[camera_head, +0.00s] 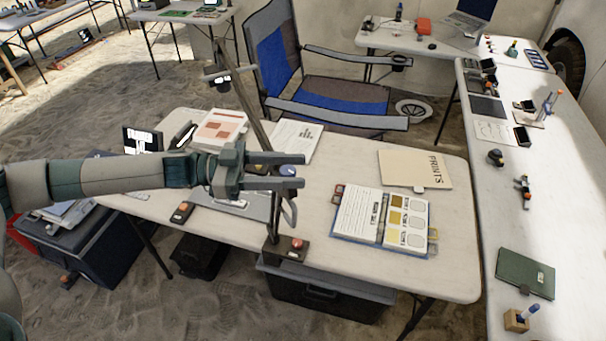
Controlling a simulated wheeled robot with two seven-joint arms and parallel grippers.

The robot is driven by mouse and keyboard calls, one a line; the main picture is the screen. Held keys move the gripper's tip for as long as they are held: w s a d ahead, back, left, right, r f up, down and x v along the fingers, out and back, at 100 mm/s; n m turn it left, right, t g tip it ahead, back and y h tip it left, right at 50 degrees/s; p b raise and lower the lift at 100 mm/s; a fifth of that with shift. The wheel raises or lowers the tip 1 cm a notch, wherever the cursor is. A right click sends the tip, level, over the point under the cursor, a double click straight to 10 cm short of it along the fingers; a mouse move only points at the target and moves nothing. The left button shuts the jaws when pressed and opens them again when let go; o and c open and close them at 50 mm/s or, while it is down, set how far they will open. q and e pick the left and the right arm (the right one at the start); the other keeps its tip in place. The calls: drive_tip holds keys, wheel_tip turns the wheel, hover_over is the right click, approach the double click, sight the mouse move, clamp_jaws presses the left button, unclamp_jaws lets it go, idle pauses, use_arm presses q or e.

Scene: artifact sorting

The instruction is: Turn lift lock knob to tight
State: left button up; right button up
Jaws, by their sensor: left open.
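A slanted copy-stand column (245,104) rises from the grey stand base on the middle table. My left gripper (298,171) reaches in from the left in front of the column, with its two fingers pointing right and apart. A small dark and blue round part (287,170), which looks like a knob, shows between the fingers. It is partly hidden by them, and I cannot tell whether they touch it. I cannot read any tight or loose marking. My right gripper is not in view.
A box with a red button (297,244) and one with an orange button (182,208) sit near the table's front edge. An open sample binder (358,218) and a PRINTS folder (420,168) lie to the right. A blue folding chair (335,95) stands behind.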

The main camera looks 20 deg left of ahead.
use_arm(q)
drive_tip(key=b+v, duration=0.5)
drive_tip(key=v, duration=0.8)
drive_tip(key=shift+a, duration=0.35)
drive_tip(key=shift+f, duration=0.1)
